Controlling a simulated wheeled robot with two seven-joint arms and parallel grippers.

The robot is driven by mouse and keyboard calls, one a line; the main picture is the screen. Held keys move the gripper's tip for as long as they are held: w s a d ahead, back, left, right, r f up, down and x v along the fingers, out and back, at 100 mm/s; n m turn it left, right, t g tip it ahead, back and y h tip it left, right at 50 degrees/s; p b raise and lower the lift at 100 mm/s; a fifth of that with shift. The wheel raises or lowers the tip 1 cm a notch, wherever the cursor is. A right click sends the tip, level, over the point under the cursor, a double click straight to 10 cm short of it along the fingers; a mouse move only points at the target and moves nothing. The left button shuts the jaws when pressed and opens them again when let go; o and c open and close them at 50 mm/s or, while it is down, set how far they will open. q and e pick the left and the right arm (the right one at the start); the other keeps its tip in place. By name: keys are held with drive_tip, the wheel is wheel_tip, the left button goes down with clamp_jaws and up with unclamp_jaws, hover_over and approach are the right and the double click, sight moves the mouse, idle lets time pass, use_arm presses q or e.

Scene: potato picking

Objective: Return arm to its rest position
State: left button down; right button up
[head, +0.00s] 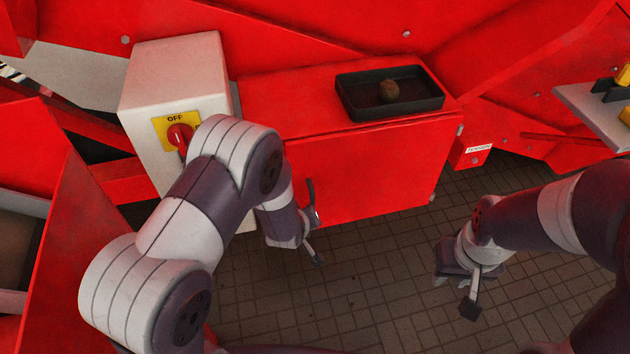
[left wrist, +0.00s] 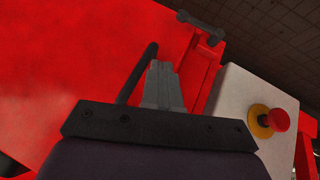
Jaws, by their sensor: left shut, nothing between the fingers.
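My left arm reaches in from the left in the head view, in front of the grey-white switch box and the red cabinet. Its gripper (head: 314,256) hangs low before the cabinet front and is partly hidden by its own wrist. In the left wrist view the fingers (left wrist: 163,85) are together and empty, with red surface behind them. My right gripper (head: 464,283) hangs over the tiled floor at the right, pointing down and clear of everything. How far apart its fingers are is unclear.
A black tray (head: 360,109) holding one brown potato (head: 389,91) stands on the red cabinet (head: 370,175). A black handle (head: 311,193) is close to my left gripper. The switch box (head: 190,70) has a red knob (head: 180,136) marked OFF. The tiled floor (head: 385,270) is clear between the arms.

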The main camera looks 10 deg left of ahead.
use_arm(q)
drive_tip(key=s+m+g, duration=0.3)
drive_tip(key=s+g, duration=0.1)
drive_tip(key=s, duration=0.3)
drive_tip(key=s+a+r+m+g+p, duration=0.1)
drive_tip(key=s+a+r, duration=0.2)
drive_tip(key=r, duration=0.6)
drive_tip(key=s+a+r+m+g+p, duration=0.1)
drive_tip(key=s+a+r+m+p, duration=0.1)
drive_tip(key=s+a+r, duration=0.2)
wheel_tip(320, 180, up, 5)
drive_tip(key=s, duration=0.3)
drive_tip(key=shift+a, duration=0.1)
